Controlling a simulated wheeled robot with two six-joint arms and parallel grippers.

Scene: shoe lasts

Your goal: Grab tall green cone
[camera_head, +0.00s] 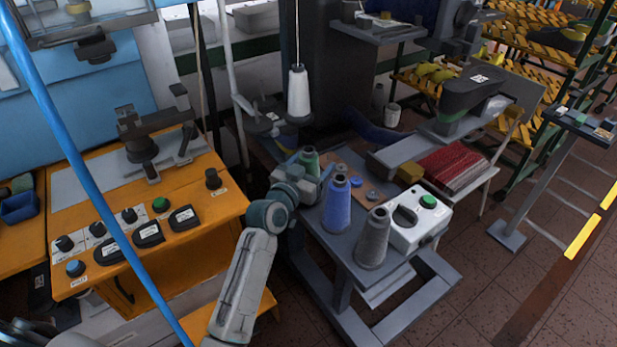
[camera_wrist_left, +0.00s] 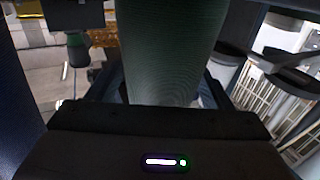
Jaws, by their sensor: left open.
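The green cone (camera_head: 309,161) stands at the back left of the small grey table, with its lower part hidden behind my left wrist in the head view. In the left wrist view, the green cone (camera_wrist_left: 166,50) fills the upper middle, close in front of the dark gripper body. My left gripper (camera_head: 321,176) is open and right beside the cone. I cannot tell whether its fingers touch the cone. My right gripper is not in view.
A blue cone (camera_head: 337,207) and a grey cone (camera_head: 373,240) stand close by on the grey table (camera_head: 338,254). A white box with a green button (camera_head: 415,222) sits at its right. A white cone (camera_head: 298,95) stands behind. An orange control bench (camera_head: 215,208) is at left.

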